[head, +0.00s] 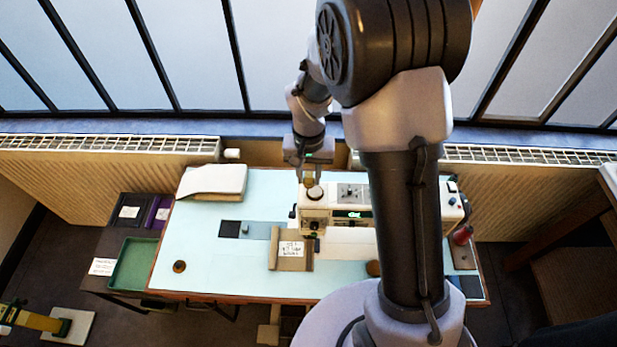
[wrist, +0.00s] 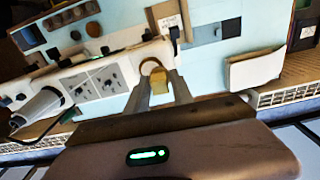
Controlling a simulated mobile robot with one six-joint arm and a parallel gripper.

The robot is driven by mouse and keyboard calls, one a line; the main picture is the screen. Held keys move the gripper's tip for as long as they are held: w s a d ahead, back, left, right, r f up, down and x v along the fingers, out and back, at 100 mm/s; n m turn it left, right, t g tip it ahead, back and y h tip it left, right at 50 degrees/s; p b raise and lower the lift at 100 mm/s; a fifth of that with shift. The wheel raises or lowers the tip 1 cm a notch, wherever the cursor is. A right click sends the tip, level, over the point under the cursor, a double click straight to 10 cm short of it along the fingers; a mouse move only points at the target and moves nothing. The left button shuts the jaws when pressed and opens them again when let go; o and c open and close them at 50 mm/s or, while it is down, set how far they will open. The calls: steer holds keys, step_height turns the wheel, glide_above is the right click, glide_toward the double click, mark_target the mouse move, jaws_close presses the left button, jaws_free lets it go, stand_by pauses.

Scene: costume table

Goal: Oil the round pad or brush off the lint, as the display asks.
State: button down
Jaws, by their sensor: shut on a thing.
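A cream sewing machine (head: 314,217) stands on the pale blue table. Its small front display (head: 352,214) shows a lit green symbol, too small to read. A round pad (head: 315,192) sits on top of the machine's left end; it also shows in the wrist view as a brown-rimmed disc (wrist: 152,66). My gripper (wrist: 160,90) is shut on a small yellow piece (wrist: 159,82), right by the pad. I cannot tell if the piece touches the pad, or whether it belongs to an oiler or a brush.
A tan holder with a written card (head: 291,248) lies before the machine. A pale stack (head: 215,181) lies at the back left. A red item (head: 462,235) stands at the right. A green tray (head: 133,264) sits left of the table. The table's front left is mostly clear.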

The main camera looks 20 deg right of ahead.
mark_target(309, 173)
step_height(309, 173, up, 3)
steer(key=shift+w+f+p, duration=0.1)
steer(key=shift+f+p, duration=0.05)
steer(key=shift+p, duration=0.7)
steer(key=shift+r+p, duration=0.7)
steer(key=shift+r, duration=0.35)
